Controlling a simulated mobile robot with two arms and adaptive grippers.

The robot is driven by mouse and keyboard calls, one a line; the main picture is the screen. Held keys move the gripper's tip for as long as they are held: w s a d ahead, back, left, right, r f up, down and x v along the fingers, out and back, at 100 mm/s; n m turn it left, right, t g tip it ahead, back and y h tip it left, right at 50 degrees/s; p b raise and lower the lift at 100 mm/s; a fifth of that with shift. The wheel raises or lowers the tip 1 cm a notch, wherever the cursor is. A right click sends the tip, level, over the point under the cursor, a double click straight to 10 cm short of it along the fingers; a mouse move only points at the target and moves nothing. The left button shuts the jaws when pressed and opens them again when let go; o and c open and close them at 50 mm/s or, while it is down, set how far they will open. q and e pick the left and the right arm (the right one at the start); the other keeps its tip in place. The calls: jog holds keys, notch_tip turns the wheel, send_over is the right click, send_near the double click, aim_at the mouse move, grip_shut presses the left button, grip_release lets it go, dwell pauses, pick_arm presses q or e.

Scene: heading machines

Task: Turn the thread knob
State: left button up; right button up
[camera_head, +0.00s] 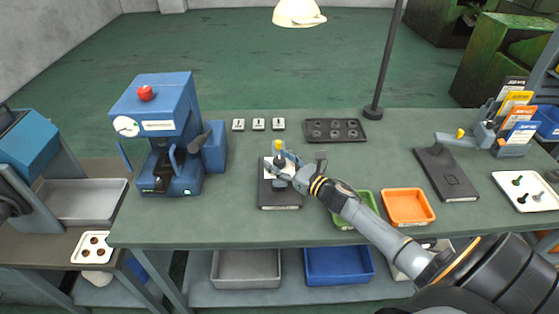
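A dark flat fixture (280,198) lies at the middle of the green bench. A small grey and blue post with a yellow top (278,146) stands at its far end; this may be the thread knob. My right arm reaches in from the lower right. My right gripper (280,168) is over the fixture, right at the post, and hides part of it. Its fingers are too small and overlapped to tell whether they are open or touch the post. A second dark fixture (450,180) with a yellow-topped part (459,133) lies farther right. My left gripper is not in view.
A blue press (165,115) with a red button stands at the left. A green tray (362,222) and an orange tray (408,207) sit beside my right forearm. A dark tray with holes (335,138) and a lamp pole (384,60) stand behind. A white tray (507,186) lies far right.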

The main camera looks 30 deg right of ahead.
jog(key=c, duration=1)
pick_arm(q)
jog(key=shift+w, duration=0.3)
pick_arm(e)
jog(key=shift+h, duration=0.3)
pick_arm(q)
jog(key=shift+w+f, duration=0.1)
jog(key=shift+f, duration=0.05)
pick_arm(e)
jog(key=shift+m, duration=0.3)
